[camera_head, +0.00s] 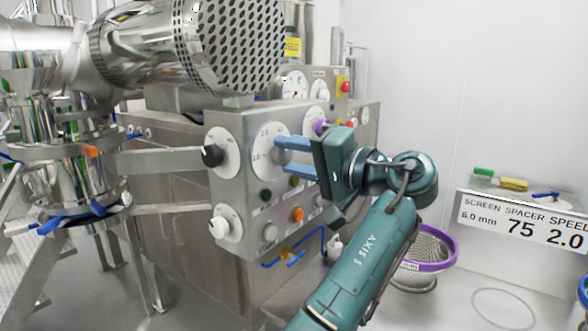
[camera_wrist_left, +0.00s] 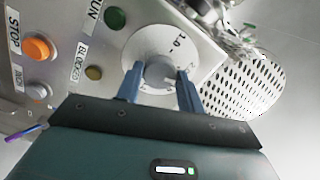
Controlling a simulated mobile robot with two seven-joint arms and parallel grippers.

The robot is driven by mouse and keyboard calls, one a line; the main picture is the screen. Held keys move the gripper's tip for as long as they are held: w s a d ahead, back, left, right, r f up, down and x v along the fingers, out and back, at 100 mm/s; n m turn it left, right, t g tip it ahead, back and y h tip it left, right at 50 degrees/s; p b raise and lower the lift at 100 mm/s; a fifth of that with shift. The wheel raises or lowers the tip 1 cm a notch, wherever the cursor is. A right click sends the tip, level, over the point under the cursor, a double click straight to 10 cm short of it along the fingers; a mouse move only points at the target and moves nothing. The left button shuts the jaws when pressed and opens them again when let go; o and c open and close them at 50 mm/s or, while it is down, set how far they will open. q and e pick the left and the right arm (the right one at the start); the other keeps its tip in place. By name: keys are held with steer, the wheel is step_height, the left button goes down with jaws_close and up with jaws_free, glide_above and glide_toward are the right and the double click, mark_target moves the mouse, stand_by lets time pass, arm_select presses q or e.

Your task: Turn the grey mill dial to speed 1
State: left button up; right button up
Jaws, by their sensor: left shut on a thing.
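The grey mill dial (camera_head: 280,157) is a knob on a white round scale plate (camera_head: 262,150) on the front of the steel control box. Its scale has printed numbers; in the left wrist view "1.0" reads on the plate (camera_wrist_left: 150,42), beyond the knob (camera_wrist_left: 159,72). My left gripper (camera_head: 287,158) has its two blue fingers on either side of the knob and is shut on it. In the left wrist view the fingers (camera_wrist_left: 160,82) flank the knob. The fingers partly cover the scale, and I cannot tell the exact setting. My right gripper is not in view.
A green button (camera_head: 266,195) and an orange button (camera_head: 297,215) are below. A perforated drum (camera_head: 238,45) overhangs the box. A sign (camera_head: 525,222) reads 6.0 mm, 75, 2.0.

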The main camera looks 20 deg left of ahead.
arm_select(q)
steer(key=n+b, duration=0.1)
steer(key=n, duration=0.2)
steer(key=shift+f+b, duration=0.2)
steer(key=shift+b, duration=0.2)
steer(key=n+b, duration=0.2)
steer(key=n, duration=0.1)
steer(key=shift+n, duration=0.3)
steer(key=shift+n+b, duration=0.5)
steer(key=shift+n, duration=0.4)
steer(key=n+b, duration=0.1)
steer(key=n, duration=0.2)
steer(key=shift+n, duration=0.3)
steer(key=n+b, duration=0.1)
steer(key=n, duration=0.1)
steer(key=shift+r+n, duration=0.1)
steer(key=shift+n, duration=0.2)
steer(key=shift+n+b, duration=0.35)
steer(key=shift+n, duration=0.05)
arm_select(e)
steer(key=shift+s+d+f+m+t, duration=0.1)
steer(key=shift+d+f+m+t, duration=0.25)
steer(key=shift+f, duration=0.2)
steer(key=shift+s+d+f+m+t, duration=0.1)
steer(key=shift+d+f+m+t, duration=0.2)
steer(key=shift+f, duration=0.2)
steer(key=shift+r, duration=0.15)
